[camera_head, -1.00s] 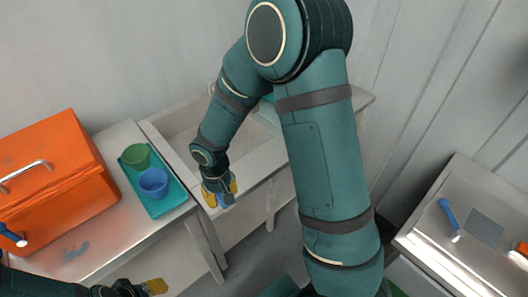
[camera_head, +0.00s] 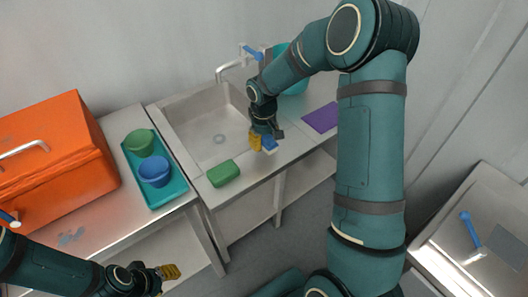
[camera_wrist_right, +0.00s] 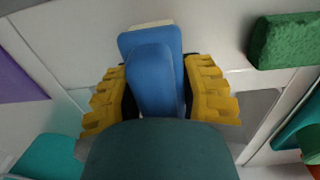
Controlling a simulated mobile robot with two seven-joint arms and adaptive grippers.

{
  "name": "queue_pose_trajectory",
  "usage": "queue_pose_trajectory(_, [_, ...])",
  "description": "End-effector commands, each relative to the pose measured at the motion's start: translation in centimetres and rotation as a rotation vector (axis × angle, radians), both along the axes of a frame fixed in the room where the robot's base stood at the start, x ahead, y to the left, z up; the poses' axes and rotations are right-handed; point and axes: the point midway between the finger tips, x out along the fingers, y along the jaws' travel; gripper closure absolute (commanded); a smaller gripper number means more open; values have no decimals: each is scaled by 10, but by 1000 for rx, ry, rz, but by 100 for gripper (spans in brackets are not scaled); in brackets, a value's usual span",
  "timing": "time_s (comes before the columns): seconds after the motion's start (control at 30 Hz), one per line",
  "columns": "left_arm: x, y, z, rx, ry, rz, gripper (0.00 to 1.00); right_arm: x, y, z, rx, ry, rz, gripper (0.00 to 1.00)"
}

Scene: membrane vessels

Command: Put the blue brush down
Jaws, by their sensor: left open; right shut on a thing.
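My right gripper (camera_head: 262,141) is shut on the blue brush (camera_head: 270,146). In the right wrist view the brush (camera_wrist_right: 150,85) sits between the yellow fingers (camera_wrist_right: 165,92), with a pale strip at its far end. It is held over the front part of the counter to the right of the sink basin; the gap below it cannot be told. My left gripper (camera_head: 168,272) is open and empty, low in front of the left table.
A green sponge (camera_head: 223,173) lies on the sink's front rim, left of my right gripper. A purple mat (camera_head: 322,117) lies to its right, and a teal container (camera_head: 297,86) stands behind my arm. The left table holds an orange box (camera_head: 50,150) and a teal tray (camera_head: 160,197) with cups.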

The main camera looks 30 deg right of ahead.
Motion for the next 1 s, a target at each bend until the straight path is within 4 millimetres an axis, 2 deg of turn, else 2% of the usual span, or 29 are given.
queue_pose_trajectory(0.17, [-1,0,-2,0,2,-2,53,0,0,-12,0,-1,0,100])
queue_pose_trajectory(0.4, [-2,-1,-8,-2,6,-4,53,0,0,-43,0,1,0,100])
queue_pose_trajectory(0.93, [-4,-1,-13,-2,9,-8,53,0,0,-52,0,-1,-1,100])
queue_pose_trajectory(0.97, [-4,-1,-13,-2,10,-8,53,0,0,-52,0,0,-1,53])
queue_pose_trajectory(1.0, [-4,-1,-13,-2,10,-8,53,0,0,-52,0,0,-1,39])
